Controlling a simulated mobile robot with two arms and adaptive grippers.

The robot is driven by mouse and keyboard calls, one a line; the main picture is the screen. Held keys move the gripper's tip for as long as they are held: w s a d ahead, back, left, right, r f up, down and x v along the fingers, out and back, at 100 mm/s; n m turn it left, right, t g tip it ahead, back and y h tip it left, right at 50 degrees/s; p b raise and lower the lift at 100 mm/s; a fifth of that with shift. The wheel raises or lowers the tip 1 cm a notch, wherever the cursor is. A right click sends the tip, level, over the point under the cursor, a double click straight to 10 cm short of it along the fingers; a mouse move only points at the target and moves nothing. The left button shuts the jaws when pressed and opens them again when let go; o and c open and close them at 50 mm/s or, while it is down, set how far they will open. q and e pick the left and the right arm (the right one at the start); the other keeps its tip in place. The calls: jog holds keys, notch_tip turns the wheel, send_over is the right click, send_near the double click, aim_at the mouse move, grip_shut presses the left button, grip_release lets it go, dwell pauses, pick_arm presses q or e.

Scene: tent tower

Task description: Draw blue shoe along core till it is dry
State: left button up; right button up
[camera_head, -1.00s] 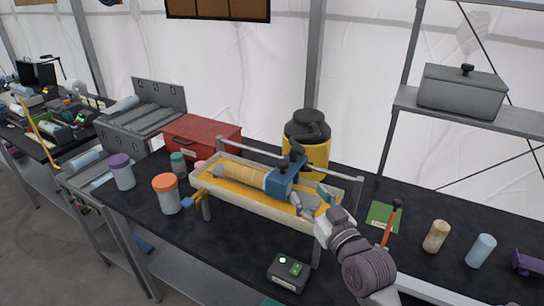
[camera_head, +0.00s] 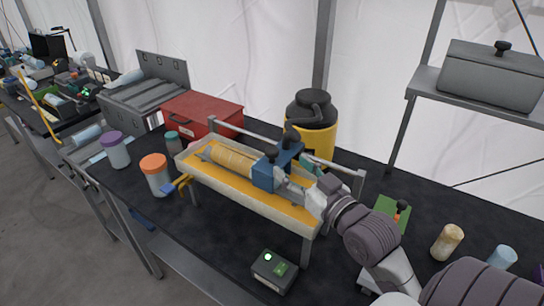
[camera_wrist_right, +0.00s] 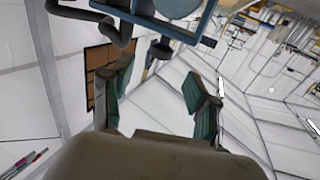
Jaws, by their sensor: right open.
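The blue shoe (camera_head: 266,175) sits around the right part of the pale yellow core (camera_head: 232,160), which lies lengthwise over a tray (camera_head: 262,207) with a yellow-orange inside. A dark knob stands on top of the shoe. My right gripper (camera_head: 305,183) is just right of the shoe, over the tray's right end. In the right wrist view the gripper (camera_wrist_right: 160,92) has its green-padded fingers apart with nothing between them. Part of the blue shoe (camera_wrist_right: 148,22) shows at that view's top, beyond the fingertips. Whether a finger touches the shoe is unclear. My left gripper is out of view.
A rail runs behind the tray. A yellow and black canister (camera_head: 314,125) and a red box (camera_head: 203,114) stand behind. Orange-lidded (camera_head: 157,177) and purple-lidded jars (camera_head: 116,151) are left. A small control box (camera_head: 274,271) lies in front; a green card (camera_head: 390,212) lies right.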

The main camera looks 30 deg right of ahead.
aim_at(275, 152)
jog(key=w+p, duration=0.3)
jog(key=w, duration=0.4)
jog(key=shift+w+r, duration=0.15)
jog(key=shift+w, duration=0.05)
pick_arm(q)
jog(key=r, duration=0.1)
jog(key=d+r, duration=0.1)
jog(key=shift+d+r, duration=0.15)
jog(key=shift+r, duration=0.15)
pick_arm(e)
jog(key=shift+w, duration=0.45)
grip_shut()
